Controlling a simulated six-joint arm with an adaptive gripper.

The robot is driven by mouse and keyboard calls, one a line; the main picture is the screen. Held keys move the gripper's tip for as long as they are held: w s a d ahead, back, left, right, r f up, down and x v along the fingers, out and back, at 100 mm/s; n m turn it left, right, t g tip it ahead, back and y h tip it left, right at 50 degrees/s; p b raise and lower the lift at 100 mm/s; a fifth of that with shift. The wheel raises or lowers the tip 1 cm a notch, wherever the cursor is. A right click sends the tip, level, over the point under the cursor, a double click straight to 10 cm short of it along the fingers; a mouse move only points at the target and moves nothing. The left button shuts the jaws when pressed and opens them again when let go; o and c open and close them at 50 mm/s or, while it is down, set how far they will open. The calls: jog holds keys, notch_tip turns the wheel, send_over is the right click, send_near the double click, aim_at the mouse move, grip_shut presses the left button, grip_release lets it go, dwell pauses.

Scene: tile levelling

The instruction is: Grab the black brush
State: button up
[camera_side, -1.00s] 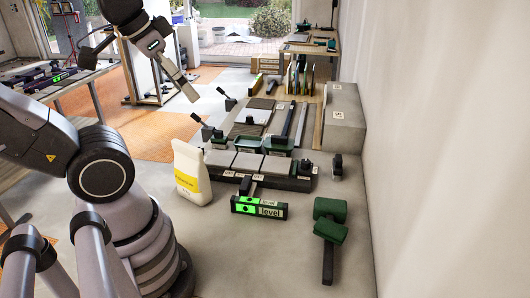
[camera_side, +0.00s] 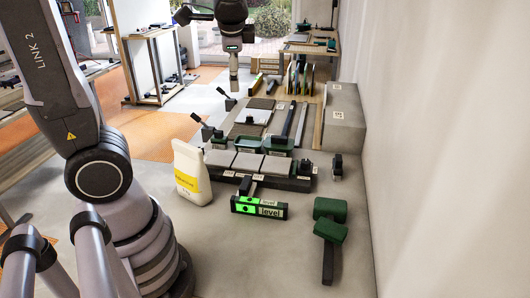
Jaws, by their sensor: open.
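My gripper (camera_side: 233,86) points down at the back of the work area, above the floor and the far tiles. It is open and empty, seen nearly edge-on. A small black upright object (camera_side: 337,167), possibly the black brush, stands on the floor at the right near the wall, well in front and to the right of my gripper. Another small black piece (camera_side: 304,168) sits at the right end of the tile row. I cannot tell for certain which one is the brush.
A green-lit level (camera_side: 259,207) and a green-headed mallet (camera_side: 330,225) lie in front. A white-yellow bag (camera_side: 191,173) stands left of the tiles (camera_side: 248,161). Green tubs (camera_side: 277,144) sit behind them. A grey block (camera_side: 343,118) lines the wall.

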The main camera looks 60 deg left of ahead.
jog(key=w+d+f+m+t+y, duration=0.1)
jog(key=w+f+m+y, duration=0.2)
jog(key=w+f+m, duration=0.5)
jog(key=w+f+m+y, duration=0.3)
jog(key=w+f, duration=0.2)
jog(key=w, duration=0.7)
jog(key=m+t, duration=0.5)
jog(key=m, duration=0.4)
send_near(340, 161)
jog(key=shift+h, duration=0.3)
jog(key=x, duration=0.6)
jog(key=shift+s+a+r, duration=0.1)
jog(key=shift+s+a, duration=0.25)
jog(key=shift+s, duration=0.05)
jog(key=shift+m, duration=0.3)
jog(key=shift+w+x, duration=0.25)
jog(key=shift+x, duration=2.9)
jog(key=shift+d+r, duration=0.1)
jog(key=shift+d, duration=0.05)
grip_shut()
